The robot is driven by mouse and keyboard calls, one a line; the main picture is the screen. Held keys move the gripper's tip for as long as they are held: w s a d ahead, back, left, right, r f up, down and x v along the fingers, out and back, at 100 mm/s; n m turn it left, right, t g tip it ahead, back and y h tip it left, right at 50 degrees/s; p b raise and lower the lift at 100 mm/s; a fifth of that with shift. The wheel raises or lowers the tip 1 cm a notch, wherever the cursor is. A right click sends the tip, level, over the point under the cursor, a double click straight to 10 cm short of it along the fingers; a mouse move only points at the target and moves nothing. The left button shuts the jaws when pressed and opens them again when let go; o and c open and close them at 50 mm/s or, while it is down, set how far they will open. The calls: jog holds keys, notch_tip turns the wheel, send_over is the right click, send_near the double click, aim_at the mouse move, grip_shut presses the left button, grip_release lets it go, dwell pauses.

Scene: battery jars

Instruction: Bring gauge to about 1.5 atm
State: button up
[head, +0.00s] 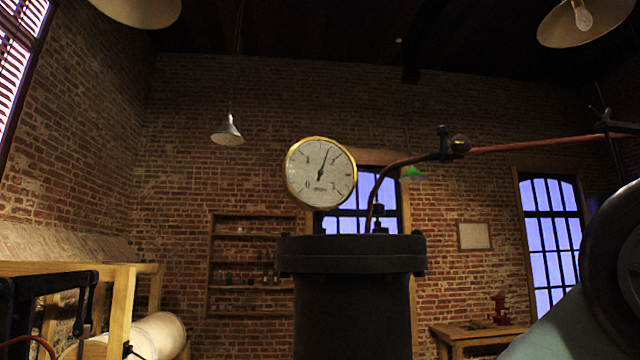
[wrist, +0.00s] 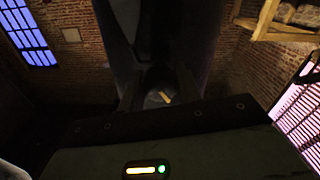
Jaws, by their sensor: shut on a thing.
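The round brass-rimmed gauge (head: 320,173) stands above a dark lidded cylinder (head: 352,310) in the head view. Its needle points up and slightly right; the dial figures are too small to read surely. My gripper (wrist: 160,88) shows in the wrist view, its dark fingers on either side of a small dark rounded part with a pale yellow mark (wrist: 165,97). It is shut on that part, which I take for a knob; the dimness hides its exact shape. The head view does not show my gripper.
A copper pipe (head: 540,143) with a dark valve fitting (head: 447,146) runs from the cylinder's top to the right. A wooden frame (head: 122,300) stands at left, a wooden table (head: 475,333) at lower right. Shelves (head: 245,262) are set in the brick wall behind.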

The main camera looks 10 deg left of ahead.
jog(key=shift+f, duration=0.1)
jog(key=shift+f+m+b, duration=0.15)
jog(key=shift+m+b, duration=0.25)
jog(key=shift+b, duration=0.35)
jog(key=m+b, duration=0.2)
jog(key=b, duration=0.1)
jog(key=m+b, duration=0.3)
jog(key=b, duration=0.1)
jog(key=shift+m, duration=0.3)
jog(key=shift+r+m+b, duration=0.2)
jog(key=shift+m+b, duration=0.1)
jog(key=shift+b, duration=0.05)
jog(key=o, duration=1.1)
jog(key=shift+o, duration=0.2)
